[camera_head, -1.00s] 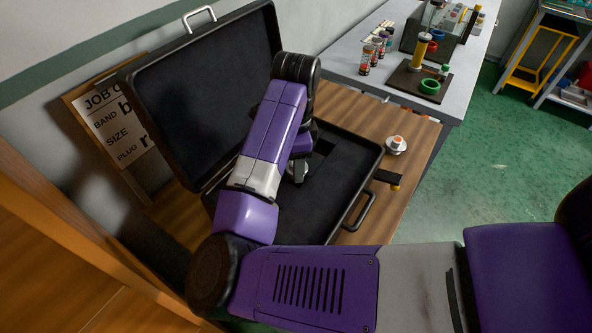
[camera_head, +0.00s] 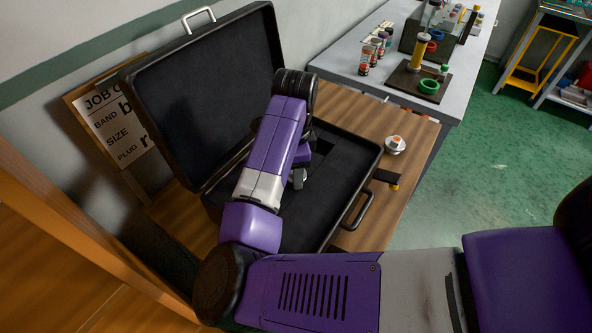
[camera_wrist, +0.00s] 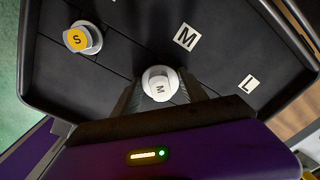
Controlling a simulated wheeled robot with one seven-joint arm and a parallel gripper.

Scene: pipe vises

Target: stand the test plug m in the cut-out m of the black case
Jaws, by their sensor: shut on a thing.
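The test plug m (camera_wrist: 160,84) is a round white plug with an M on its top. My gripper (camera_wrist: 160,94) is shut on it, one dark finger on each side, over the black case's inside. The open black case (camera_head: 352,206) lies on the wooden table, its lid leaning back. In the wrist view its dark floor (camera_wrist: 130,58) has an M label (camera_wrist: 185,37) just above and right of the plug, and an L label (camera_wrist: 249,83) farther right. I cannot make out the cut-out m or tell whether the plug touches the floor. My arm covers most of the gripper in the head view.
A grey plug with a yellow S top (camera_wrist: 82,38) stands in the case to the left. A job card (camera_head: 117,125) leans behind at left. A grey bench (camera_head: 350,62) stands beyond.

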